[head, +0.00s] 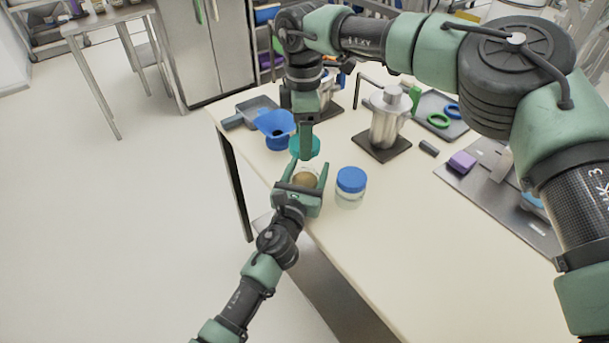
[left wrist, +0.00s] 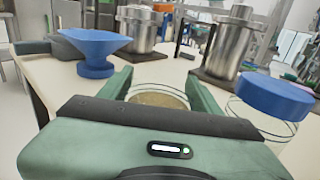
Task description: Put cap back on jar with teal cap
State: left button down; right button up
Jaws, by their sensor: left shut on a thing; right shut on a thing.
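An open glass jar (head: 305,180) with brownish contents stands near the table's front edge. My left gripper (head: 303,171) is shut around its sides, one finger on each side. The left wrist view shows the jar (left wrist: 158,97) uncapped between the fingers (left wrist: 160,86). My right gripper (head: 305,152) comes down from above and is shut on the teal cap (head: 313,147). In the head view the cap appears just beyond and above the jar's mouth, apart from it. The exact gap is unclear. The cap and right gripper do not show in the left wrist view.
A blue-capped jar (head: 350,187) stands just right of the held jar. A blue funnel (head: 275,126) stands to the left. A metal pot (head: 387,115) on a dark base and a tray (head: 510,205) with tools are to the right. The front right table is clear.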

send_over(304, 170)
jog(key=shift+f, duration=2.35)
jog(key=shift+s+f, duration=0.1)
jog(key=shift+f, duration=0.8)
jog(key=shift+f, duration=0.4)
jog(key=shift+d+f, duration=0.1)
jog(key=shift+f, duration=0.45)
jog(key=shift+r, duration=0.65)
jog(key=shift+s+f, duration=0.1)
jog(key=shift+f, duration=0.5)
jog(key=shift+r, duration=0.1)
jog(key=shift+r, duration=0.2)
